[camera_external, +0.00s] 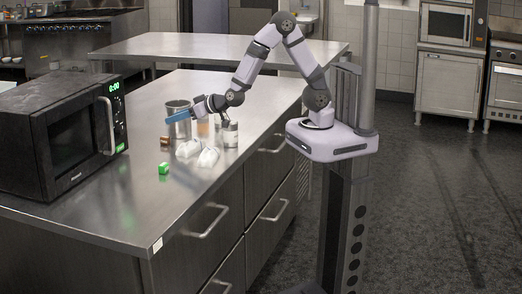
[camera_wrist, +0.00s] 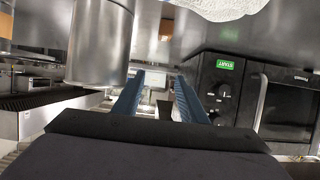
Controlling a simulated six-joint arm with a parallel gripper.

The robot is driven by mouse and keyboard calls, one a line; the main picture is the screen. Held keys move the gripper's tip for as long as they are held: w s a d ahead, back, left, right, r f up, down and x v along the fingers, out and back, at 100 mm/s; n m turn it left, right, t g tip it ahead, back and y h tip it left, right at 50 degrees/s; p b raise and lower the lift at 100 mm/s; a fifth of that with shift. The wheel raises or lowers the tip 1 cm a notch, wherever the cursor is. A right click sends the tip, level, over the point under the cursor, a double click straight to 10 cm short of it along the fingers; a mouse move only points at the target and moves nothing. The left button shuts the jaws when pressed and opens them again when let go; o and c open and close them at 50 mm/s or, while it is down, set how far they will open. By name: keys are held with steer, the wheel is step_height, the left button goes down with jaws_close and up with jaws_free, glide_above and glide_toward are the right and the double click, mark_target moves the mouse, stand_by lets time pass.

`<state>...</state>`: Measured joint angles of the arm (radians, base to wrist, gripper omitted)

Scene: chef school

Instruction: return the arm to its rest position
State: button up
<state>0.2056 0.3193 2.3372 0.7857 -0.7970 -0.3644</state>
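My arm reaches out from its base over the steel counter (camera_external: 110,205) in the external view. My gripper (camera_external: 176,117) is low over the counter, with a blue finger in front of the metal pot (camera_external: 178,131). In the wrist view, the two blue fingers of my gripper (camera_wrist: 160,88) stand apart with nothing between them, so it is open and empty. The metal pot (camera_wrist: 98,42) is close to the left finger there; I cannot tell whether they touch.
A black microwave (camera_external: 62,140) stands at left; it also shows in the wrist view (camera_wrist: 285,105). A labelled jar (camera_external: 230,135), white crumpled pieces (camera_external: 208,158), a brown block (camera_external: 165,141) and a green cube (camera_external: 163,169) are near the pot. The counter's front is clear.

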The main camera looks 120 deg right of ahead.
steer(key=shift+r, duration=0.2)
stand_by(0.4)
